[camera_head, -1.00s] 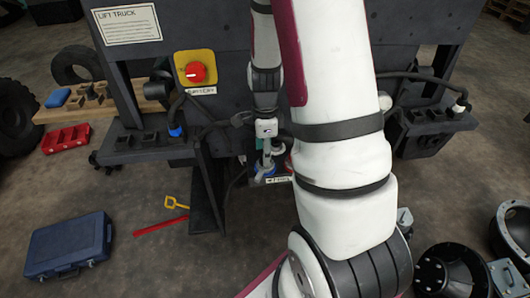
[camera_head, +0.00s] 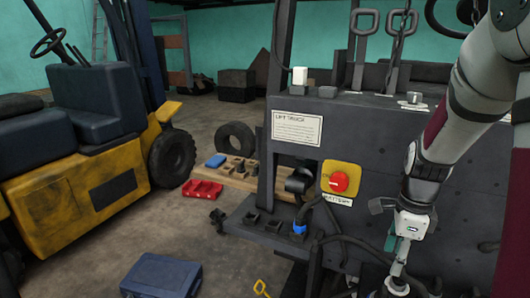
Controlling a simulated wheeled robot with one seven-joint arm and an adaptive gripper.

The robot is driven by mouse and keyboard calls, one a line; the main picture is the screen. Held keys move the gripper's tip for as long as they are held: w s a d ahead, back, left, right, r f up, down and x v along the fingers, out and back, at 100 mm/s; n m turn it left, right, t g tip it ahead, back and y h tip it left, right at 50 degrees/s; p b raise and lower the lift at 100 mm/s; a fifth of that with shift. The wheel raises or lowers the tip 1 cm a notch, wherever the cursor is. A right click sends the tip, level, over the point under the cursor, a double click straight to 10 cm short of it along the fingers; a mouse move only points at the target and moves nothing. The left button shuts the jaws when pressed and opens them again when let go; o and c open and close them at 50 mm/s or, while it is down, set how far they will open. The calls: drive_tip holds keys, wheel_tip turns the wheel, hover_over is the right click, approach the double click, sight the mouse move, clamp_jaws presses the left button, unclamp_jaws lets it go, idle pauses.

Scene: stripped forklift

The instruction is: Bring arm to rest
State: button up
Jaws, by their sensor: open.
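My arm comes down from the top right of the head view. My gripper (camera_head: 397,284) hangs at its end near the bottom edge, pointing down in front of the dark truck body (camera_head: 460,150). It is to the right of and below the red knob (camera_head: 340,181) on its yellow plate. The gripper is small here and its tips lie close to the picture's edge. I see nothing held in it. A teal part (camera_head: 390,243) shows right beside the wrist; I cannot tell what it belongs to.
A yellow forklift (camera_head: 95,180) stands at the left. A blue case (camera_head: 160,277) lies on the floor, bottom left. A red tray (camera_head: 202,190) and a wooden board with blocks (camera_head: 238,183) are left of the truck. Chains (camera_head: 400,35) hang above it.

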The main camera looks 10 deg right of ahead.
drive_tip(key=s+a+r+n+t, duration=0.2)
drive_tip(key=s+a+r+n, duration=0.4)
drive_tip(key=a+r+n, duration=0.55)
drive_tip(key=s+a+r+n+t, duration=0.1)
drive_tip(key=s+a+r+n, duration=0.1)
drive_tip(key=s+n, duration=0.3)
drive_tip(key=s+a+r+n+t, duration=0.1)
drive_tip(key=s+a+n, duration=0.3)
drive_tip(key=n, duration=0.4)
drive_tip(key=shift+v, duration=0.9)
